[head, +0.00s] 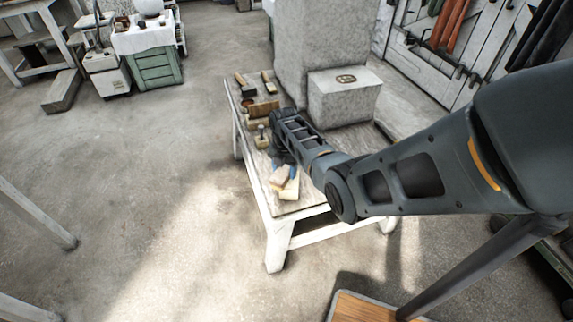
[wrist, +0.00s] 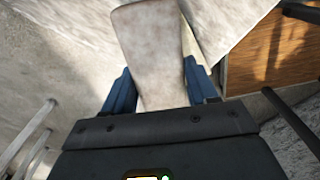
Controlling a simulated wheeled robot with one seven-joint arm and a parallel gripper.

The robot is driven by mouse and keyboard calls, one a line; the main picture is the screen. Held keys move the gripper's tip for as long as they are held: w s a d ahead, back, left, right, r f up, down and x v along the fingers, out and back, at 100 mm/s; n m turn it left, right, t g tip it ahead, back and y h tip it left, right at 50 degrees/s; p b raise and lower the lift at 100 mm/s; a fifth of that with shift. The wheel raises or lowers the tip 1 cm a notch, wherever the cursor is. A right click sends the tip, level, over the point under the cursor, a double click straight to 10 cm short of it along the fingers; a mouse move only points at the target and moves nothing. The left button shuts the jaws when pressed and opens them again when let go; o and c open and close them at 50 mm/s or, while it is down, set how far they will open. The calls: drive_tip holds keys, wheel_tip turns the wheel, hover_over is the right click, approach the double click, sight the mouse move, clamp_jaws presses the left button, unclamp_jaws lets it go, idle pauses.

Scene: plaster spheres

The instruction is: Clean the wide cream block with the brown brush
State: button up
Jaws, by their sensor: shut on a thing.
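My gripper (wrist: 160,92) is shut on a pale beige block-like piece (wrist: 150,45), which stands out between its two blue fingers. In the head view this piece (head: 279,178) is just above or on a cream block (head: 291,189) near the table's front end; I cannot tell if they touch. A strip of the cream block (wrist: 190,42) shows behind the held piece in the wrist view. A brown, brush-like thing (head: 264,108) lies farther back on the table; it is too small to tell if it is the brown brush. No bristles show on the held piece.
The white-legged table (head: 258,183) also holds a knobbed tool (head: 262,134) and several small handled tools (head: 242,79) at its far end. The floor to the left is open.

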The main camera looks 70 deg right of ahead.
drive_tip(key=shift+a, duration=0.4)
drive_tip(key=shift+d+r, duration=0.75)
drive_tip(key=shift+d, duration=0.35)
drive_tip(key=shift+r, duration=1.25)
